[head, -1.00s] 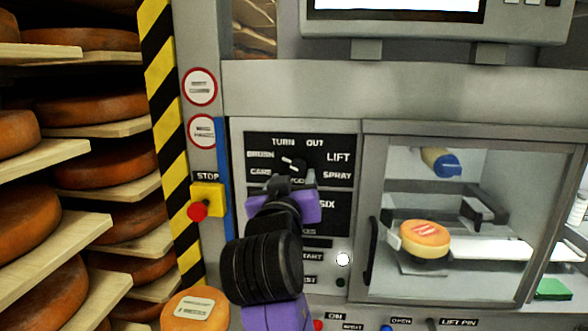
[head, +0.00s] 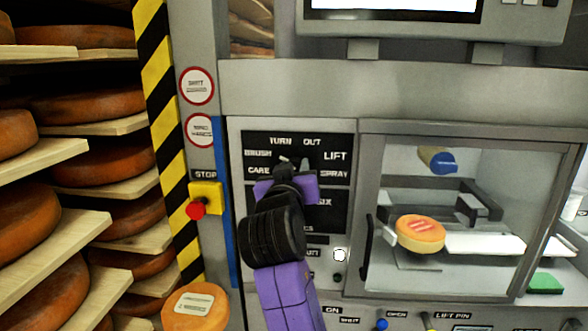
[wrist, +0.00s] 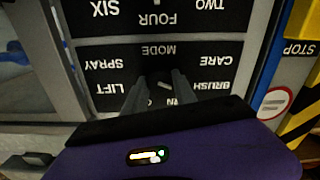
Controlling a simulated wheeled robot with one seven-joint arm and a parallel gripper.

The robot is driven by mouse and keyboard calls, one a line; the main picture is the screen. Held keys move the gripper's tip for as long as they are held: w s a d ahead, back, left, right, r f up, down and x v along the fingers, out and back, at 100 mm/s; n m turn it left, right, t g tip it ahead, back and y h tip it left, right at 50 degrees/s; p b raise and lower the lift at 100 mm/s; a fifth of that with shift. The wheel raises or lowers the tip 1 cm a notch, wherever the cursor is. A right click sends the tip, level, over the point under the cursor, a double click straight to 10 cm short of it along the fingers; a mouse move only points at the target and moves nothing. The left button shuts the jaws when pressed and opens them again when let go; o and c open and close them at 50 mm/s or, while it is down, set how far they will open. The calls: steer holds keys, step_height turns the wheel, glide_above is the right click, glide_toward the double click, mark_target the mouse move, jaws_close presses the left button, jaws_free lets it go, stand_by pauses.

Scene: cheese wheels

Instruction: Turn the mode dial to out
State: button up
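The mode dial (wrist: 163,86) is a dark knob with a small light mark on the black mode panel (head: 256,143). Around it are the labels TURN, OUT, LIFT, SPRAY, CARE and BRUSH. The wrist view shows these labels upside down. My gripper (head: 292,166) is in front of the dial and hides most of it in the head view. In the wrist view my gripper's fingers (wrist: 161,82) stand apart, one on each side of the dial. A gap shows between them; contact with the knob is not clear. Which label the dial points at cannot be told.
A red stop button (head: 196,211) on a yellow box is left of the panel. A glazed chamber (head: 365,200) with a cheese wheel (head: 420,233) inside is to the right. Another cheese (head: 196,308) stands below left. Shelves of cheeses fill the far left.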

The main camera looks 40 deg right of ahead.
jaws_close()
steer(key=shift+f+m+b, duration=0.15)
steer(key=shift+m+b, duration=0.15)
steer(key=shift+b, duration=0.25)
steer(key=shift+s+d+m+b, duration=0.1)
steer(key=shift+m+b, duration=8.4)
steer(key=shift+b, duration=0.55)
